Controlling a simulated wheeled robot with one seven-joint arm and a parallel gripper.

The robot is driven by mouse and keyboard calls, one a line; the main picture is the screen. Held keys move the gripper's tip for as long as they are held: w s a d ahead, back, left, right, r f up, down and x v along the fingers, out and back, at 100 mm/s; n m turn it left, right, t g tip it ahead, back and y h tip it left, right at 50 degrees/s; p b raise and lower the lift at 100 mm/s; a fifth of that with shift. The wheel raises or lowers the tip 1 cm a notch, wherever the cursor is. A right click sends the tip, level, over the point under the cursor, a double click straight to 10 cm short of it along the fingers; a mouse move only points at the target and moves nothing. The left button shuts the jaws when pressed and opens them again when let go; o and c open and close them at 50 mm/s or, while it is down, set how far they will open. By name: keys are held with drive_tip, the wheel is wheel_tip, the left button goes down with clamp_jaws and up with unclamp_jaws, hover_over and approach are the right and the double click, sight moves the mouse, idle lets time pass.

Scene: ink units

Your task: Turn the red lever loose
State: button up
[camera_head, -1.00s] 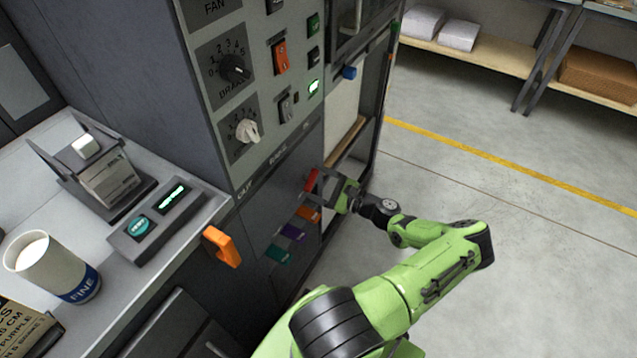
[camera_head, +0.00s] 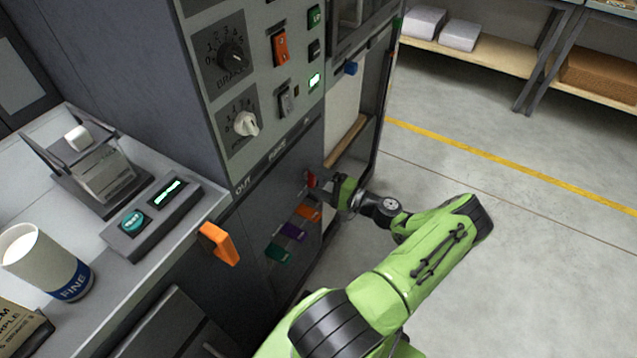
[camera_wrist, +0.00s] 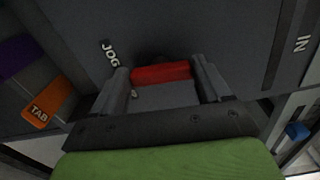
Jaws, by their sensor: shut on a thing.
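The red lever (camera_head: 311,179) is on the dark lower front panel of the machine, right of the OUT lettering. In the wrist view the red lever (camera_wrist: 161,73) lies crosswise between the two dark fingers, beside the JOG label. My gripper (camera_head: 322,183) is at the panel and shut on the lever. In the wrist view my gripper (camera_wrist: 165,80) has a finger at each end of the red part. The lever's base is hidden in shadow.
Orange (camera_head: 309,212), purple (camera_head: 293,232) and teal (camera_head: 279,253) tabs sit just below the lever. A larger orange handle (camera_head: 220,243) sticks out at the counter edge. A blue knob (camera_head: 350,69) is above right. The floor to the right is clear.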

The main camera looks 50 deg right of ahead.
drive_tip(key=shift+n, duration=0.6)
drive_tip(key=o, duration=1)
drive_tip(key=s, duration=0.5)
drive_tip(key=s+d+p, duration=0.1)
drive_tip(key=s, duration=0.9)
drive_tip(key=shift+s+d+p, duration=0.2)
drive_tip(key=shift+s+p, duration=0.1)
drive_tip(key=shift+s, duration=0.1)
